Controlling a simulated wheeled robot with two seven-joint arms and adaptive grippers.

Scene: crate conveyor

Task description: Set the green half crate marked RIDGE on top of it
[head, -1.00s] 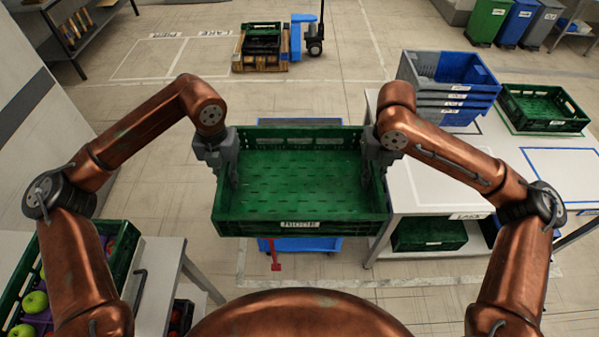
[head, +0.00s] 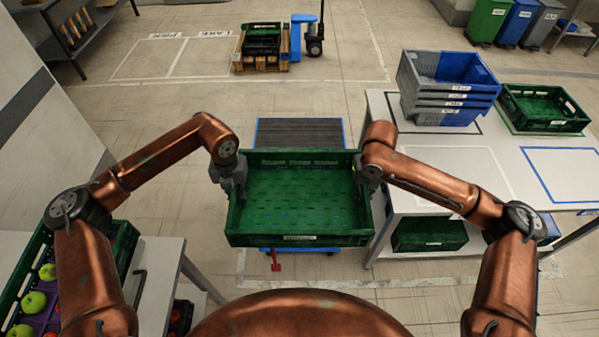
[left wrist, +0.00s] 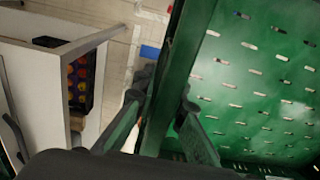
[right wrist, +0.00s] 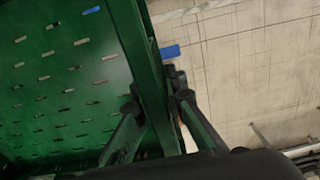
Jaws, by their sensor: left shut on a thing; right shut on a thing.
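A green half crate (head: 300,200) is level and empty in the middle of the head view, with a white label on its near wall too small to read surely. My left gripper (head: 236,185) is shut on its left wall and my right gripper (head: 368,180) on its right wall. The left wrist view shows the fingers (left wrist: 168,120) astride the wall, and the right wrist view shows the same for the right fingers (right wrist: 158,112). Below is a cart with a dark ribbed top and blue edge (head: 300,132). The crate hides most of it; I cannot tell whether they touch.
A table (head: 400,200) on the right bears stacked grey-blue crates (head: 445,95) and a green crate (head: 540,110); another green crate (head: 428,235) is on its lower shelf. A crate of apples (head: 120,250) stands at left. A pallet (head: 262,62) with crates stands far back.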

